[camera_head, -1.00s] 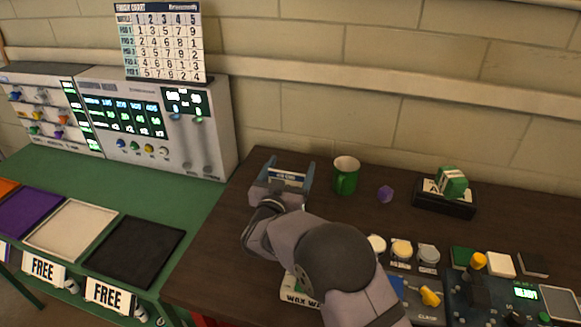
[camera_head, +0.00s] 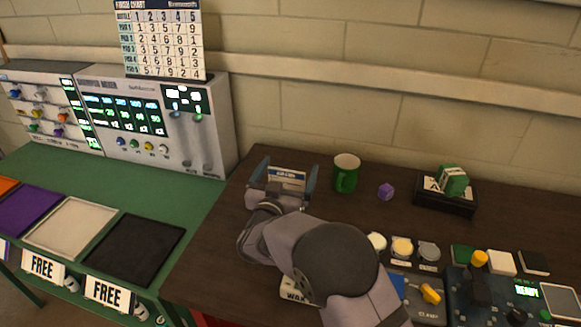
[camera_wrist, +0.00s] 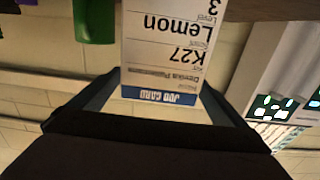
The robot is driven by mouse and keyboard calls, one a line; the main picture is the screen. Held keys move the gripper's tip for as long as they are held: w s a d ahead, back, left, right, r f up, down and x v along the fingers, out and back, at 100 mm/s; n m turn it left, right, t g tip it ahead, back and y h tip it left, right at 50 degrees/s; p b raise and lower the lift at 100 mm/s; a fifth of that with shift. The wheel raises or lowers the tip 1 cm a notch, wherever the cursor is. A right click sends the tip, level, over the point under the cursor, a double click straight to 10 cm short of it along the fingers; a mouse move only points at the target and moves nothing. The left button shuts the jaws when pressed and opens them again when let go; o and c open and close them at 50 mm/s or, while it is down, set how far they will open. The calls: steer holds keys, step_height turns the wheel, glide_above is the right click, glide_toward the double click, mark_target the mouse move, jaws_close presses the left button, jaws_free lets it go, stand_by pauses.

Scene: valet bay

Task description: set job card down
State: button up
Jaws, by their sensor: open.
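The job card (camera_head: 287,177) is white with a blue heading band. In the head view it shows between my fingers at the table's back left, by the wall. In the wrist view the job card (camera_wrist: 165,45) appears upside down, with "Lemon" and "K27" readable. My gripper (camera_head: 287,170) is open, with one finger on each side of the card. The card's lower part is hidden behind my gripper in the head view, so I cannot tell what it rests on.
A green mug (camera_head: 345,175) stands just right of my gripper, with a purple block (camera_head: 386,192) beyond it. A black holder (camera_head: 445,200) with a green item is farther right. Buttons and a control panel (camera_head: 490,290) fill the front right.

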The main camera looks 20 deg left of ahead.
steer(key=s+b, duration=0.2)
steer(key=s, duration=0.8)
steer(key=w+d+r+g+y+p, duration=0.1)
steer(key=p, duration=0.1)
steer(key=w+d+r+g+p, duration=0.1)
steer(key=d+p, duration=0.1)
steer(key=w+d+r+n+g+y+p, duration=0.1)
steer(key=w+p, duration=0.1)
steer(key=p, duration=0.1)
steer(key=shift+d+r+y, duration=0.3)
steer(key=shift+r, duration=0.05)
steer(key=s+d+r+m+g+h+p, duration=0.1)
steer(key=s+d+r+g+p, duration=0.1)
steer(key=s+d+g+p, duration=0.95)
steer(key=s+d+r+g+h+p, duration=0.2)
steer(key=s+d+g+p, duration=0.25)
steer(key=s+d, duration=1.25)
steer(key=shift+t, duration=0.5)
steer(key=f+b, duration=0.1)
steer(key=w+f+b, duration=0.1)
steer(key=f+b, duration=0.1)
steer(key=d+f+b, duration=0.1)
steer(key=f, duration=0.1)
steer(key=shift+w+b, duration=0.3)
